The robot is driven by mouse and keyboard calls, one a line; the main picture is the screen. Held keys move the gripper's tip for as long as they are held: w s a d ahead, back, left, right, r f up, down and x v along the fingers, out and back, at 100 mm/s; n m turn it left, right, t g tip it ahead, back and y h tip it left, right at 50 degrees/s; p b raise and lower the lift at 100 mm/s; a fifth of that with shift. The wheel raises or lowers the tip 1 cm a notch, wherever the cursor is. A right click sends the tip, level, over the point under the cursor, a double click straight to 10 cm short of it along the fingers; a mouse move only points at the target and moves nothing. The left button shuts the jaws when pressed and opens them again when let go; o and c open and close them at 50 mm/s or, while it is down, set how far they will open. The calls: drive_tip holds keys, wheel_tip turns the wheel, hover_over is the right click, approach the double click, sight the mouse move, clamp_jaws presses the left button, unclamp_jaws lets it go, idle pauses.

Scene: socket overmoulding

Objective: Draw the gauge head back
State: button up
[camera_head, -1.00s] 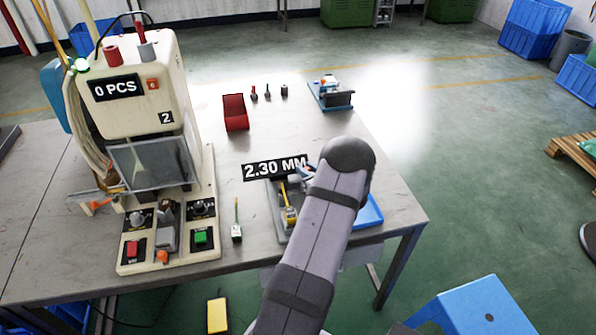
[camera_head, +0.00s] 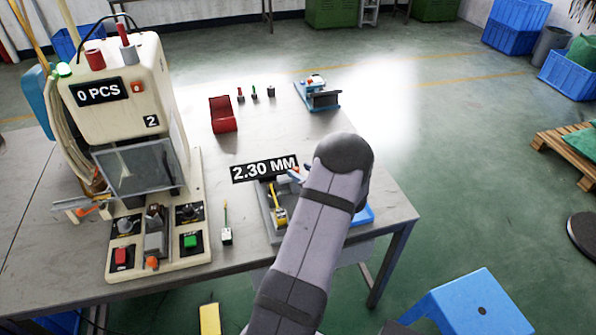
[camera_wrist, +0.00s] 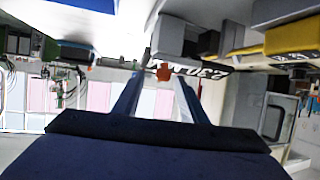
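The gauge stands near the front right of the table, with a grey base (camera_head: 267,227), a yellow part (camera_head: 279,216) on it and a display (camera_head: 264,169) reading 2.30 MM. My arm hides its right side. The display also shows in the wrist view (camera_wrist: 208,70), along with a yellow block (camera_wrist: 292,40) and a grey block (camera_wrist: 172,38). My gripper (camera_wrist: 158,82) has its two fingers apart, with a small orange-red knob (camera_wrist: 164,72) in line with the gap. I cannot tell whether the knob lies between the fingers or beyond them.
A cream machine (camera_head: 125,85) reading 0 PCS stands on the left. A red bin (camera_head: 223,115), several small tools and a blue fixture (camera_head: 317,95) lie at the back. A blue tray (camera_head: 366,216) is partly behind my arm.

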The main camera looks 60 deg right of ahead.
drive_tip(key=v, duration=0.4)
drive_tip(key=shift+s+b, duration=0.1)
drive_tip(key=shift+b, duration=0.2)
drive_tip(key=w+a+r+n+g, duration=0.25)
drive_tip(key=w+a, duration=0.55)
drive_tip(key=w, duration=0.5)
drive_tip(key=w+a+g+y, duration=0.2)
drive_tip(key=w+a+g, duration=0.15)
drive_tip(key=a, duration=0.95)
drive_tip(key=s+a+n+g+y, duration=0.1)
drive_tip(key=s+a, duration=0.4)
drive_tip(key=a, duration=0.5)
drive_tip(key=s+a+n+g+y, duration=0.1)
drive_tip(key=s+a, duration=0.4)
drive_tip(key=a, duration=0.5)
drive_tip(key=s+a+n+g+y+p, duration=0.1)
drive_tip(key=s+a, duration=0.4)
drive_tip(key=a, duration=0.5)
drive_tip(key=g+y, duration=0.1)
drive_tip(key=g, duration=0.1)
drive_tip(key=shift+a+r+g+y, duration=0.2)
drive_tip(key=shift+a+g+y, duration=0.05)
drive_tip(key=shift+g+y, duration=0.05)
